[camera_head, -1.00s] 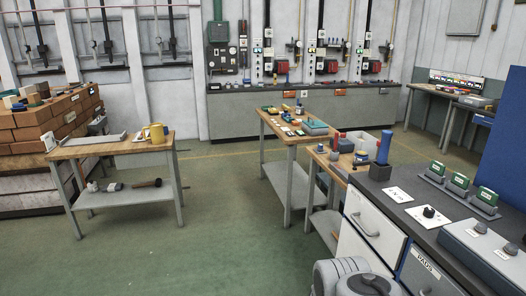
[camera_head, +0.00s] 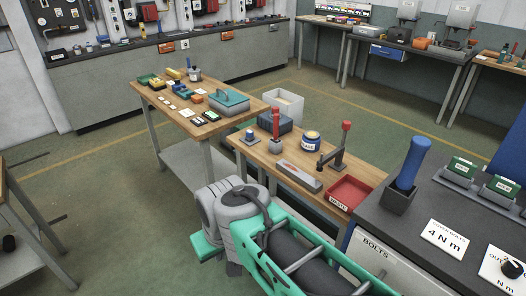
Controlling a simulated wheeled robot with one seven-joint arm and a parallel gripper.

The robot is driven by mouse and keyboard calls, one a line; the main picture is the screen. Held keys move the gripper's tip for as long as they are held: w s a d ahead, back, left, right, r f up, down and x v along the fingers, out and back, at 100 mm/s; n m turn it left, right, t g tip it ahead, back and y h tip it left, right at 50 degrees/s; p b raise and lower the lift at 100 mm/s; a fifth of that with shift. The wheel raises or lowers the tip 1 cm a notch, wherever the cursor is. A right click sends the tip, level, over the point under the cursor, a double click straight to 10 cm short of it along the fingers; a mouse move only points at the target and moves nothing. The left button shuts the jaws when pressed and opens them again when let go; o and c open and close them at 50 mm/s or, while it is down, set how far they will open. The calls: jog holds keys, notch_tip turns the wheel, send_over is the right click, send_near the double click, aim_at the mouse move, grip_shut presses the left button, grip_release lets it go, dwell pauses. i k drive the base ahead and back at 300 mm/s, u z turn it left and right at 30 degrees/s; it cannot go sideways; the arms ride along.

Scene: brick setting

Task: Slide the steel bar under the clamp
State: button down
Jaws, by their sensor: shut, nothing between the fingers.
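A grey steel bar (camera_head: 298,176) with a small reddish mark lies flat on the wooden bench (camera_head: 262,158) in the middle of the head view. A clamp (camera_head: 333,160) with a dark base and an upright red handle stands to the right of the bar on the same bench. The bar's right end is near the clamp's base and looks apart from it. My grey and green arm fills the bottom centre, in front of the bench. My gripper's fingers do not show.
Beside the bar stand a red-handled tool (camera_head: 276,127), a labelled blue jar (camera_head: 311,141), a dark box (camera_head: 273,121) and a red tray (camera_head: 350,192). A dark counter (camera_head: 432,205) with a blue-handled tool (camera_head: 411,165) is at right. Another bench (camera_head: 150,99) stands behind left. Green floor is open at left.

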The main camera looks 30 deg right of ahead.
aim_at(302, 179)
jog(key=i, duration=2.25)
jog(key=z, duration=1.7)
